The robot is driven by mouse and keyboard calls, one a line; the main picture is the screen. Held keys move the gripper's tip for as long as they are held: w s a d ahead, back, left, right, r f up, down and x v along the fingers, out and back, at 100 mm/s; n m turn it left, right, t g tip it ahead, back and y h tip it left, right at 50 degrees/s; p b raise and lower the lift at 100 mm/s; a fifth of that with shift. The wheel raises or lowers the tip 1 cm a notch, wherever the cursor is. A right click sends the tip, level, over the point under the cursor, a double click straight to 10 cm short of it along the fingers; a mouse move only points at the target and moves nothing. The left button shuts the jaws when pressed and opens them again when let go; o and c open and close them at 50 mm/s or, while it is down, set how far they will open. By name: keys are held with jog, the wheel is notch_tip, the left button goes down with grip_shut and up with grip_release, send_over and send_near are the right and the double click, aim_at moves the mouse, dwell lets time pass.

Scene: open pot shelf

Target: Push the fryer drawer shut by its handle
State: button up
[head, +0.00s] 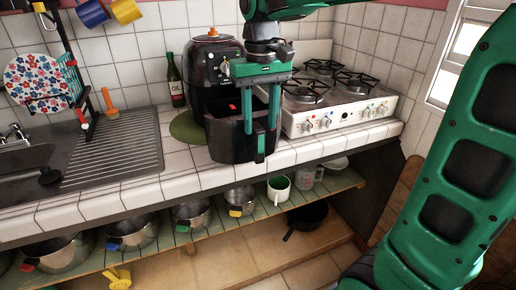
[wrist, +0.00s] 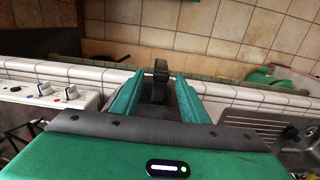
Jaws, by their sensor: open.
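The black air fryer (head: 208,66) stands on the white tiled counter beside the stove. Its dark drawer (head: 228,146) is pulled out toward the counter's front edge, with a red mark inside. The handle (head: 260,146) stands at the drawer's front and shows a green strip. In the wrist view the dark handle (wrist: 160,74) appears beyond and between the fingertips. My green gripper (head: 261,112) is open, pointing down over the drawer. Its fingers (wrist: 160,84) have a gap between them. I cannot tell whether either finger touches the drawer.
The stove (head: 340,100) with several knobs is close on the right. A dark bottle (head: 175,80) and a green round mat (head: 188,127) are left of the fryer. The sink's ribbed drainboard (head: 115,145) lies farther left. A shelf with several pots (head: 190,213) runs below the counter.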

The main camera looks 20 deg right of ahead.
aim_at(260, 149)
notch_tip(260, 149, down, 9)
jog(key=shift+r, duration=0.1)
dwell(0.3)
jog(key=shift+a, duration=0.1)
grip_shut()
